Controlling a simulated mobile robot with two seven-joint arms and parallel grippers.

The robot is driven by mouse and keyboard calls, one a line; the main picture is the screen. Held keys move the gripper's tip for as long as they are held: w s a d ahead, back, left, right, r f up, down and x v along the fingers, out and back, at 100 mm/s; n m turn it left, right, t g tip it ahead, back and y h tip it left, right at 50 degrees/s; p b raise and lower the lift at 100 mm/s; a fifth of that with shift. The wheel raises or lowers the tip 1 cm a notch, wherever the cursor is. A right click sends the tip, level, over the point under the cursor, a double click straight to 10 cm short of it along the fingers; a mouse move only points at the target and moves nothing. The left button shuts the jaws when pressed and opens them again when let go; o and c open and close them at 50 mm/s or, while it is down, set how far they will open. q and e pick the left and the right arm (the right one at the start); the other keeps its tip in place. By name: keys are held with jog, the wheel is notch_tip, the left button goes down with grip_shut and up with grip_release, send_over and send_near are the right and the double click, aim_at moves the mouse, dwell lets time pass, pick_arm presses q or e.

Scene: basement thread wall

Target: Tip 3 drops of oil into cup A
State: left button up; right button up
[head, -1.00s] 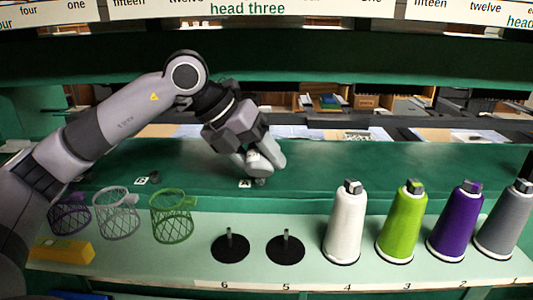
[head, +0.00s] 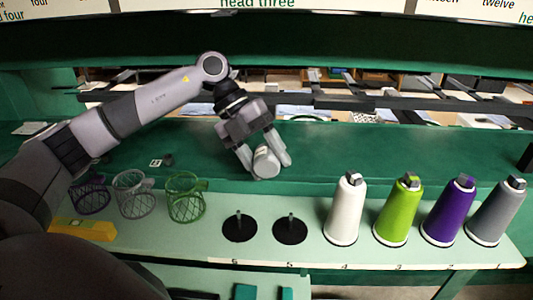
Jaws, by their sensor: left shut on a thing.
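My left gripper (head: 266,164) is above the green ledge, near the middle of the picture. It is shut on a pale grey rounded container (head: 267,163), which looks tilted between the fingers. I cannot tell whether this is the oil or whether any drop is leaving it. A small dark cup (head: 168,160) stands on the ledge to the left, beside a white label (head: 155,162) whose letter is too small to read. No other cup shows; the gripper and container cover the ledge behind them. My right gripper is not in view.
Purple (head: 90,197), grey (head: 134,197) and green (head: 186,200) mesh baskets and a yellow box (head: 85,230) stand at left. Two black spindle bases (head: 240,228) (head: 290,229) are empty. White (head: 345,212), green (head: 399,212), purple (head: 449,214) and grey (head: 495,212) thread cones stand at right.

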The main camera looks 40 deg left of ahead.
pick_arm(q)
jog(key=shift+r+n+g+h+p, duration=0.3)
jog(key=shift+g+h+p, duration=0.15)
jog(key=shift+p, duration=0.75)
jog(key=shift+g, duration=0.45)
jog(key=shift+a, duration=0.1)
dwell(0.9)
jog(key=shift+f+t+y+b, duration=0.35)
jog(key=shift+t+b, duration=0.15)
jog(key=shift+t, duration=0.3)
jog(key=shift+f+m+t+y+b, duration=0.2)
jog(key=shift+m+t+y+b, duration=0.45)
jog(key=shift+t+b, duration=0.35)
jog(key=shift+w+r, duration=0.1)
jog(key=shift+r, duration=0.05)
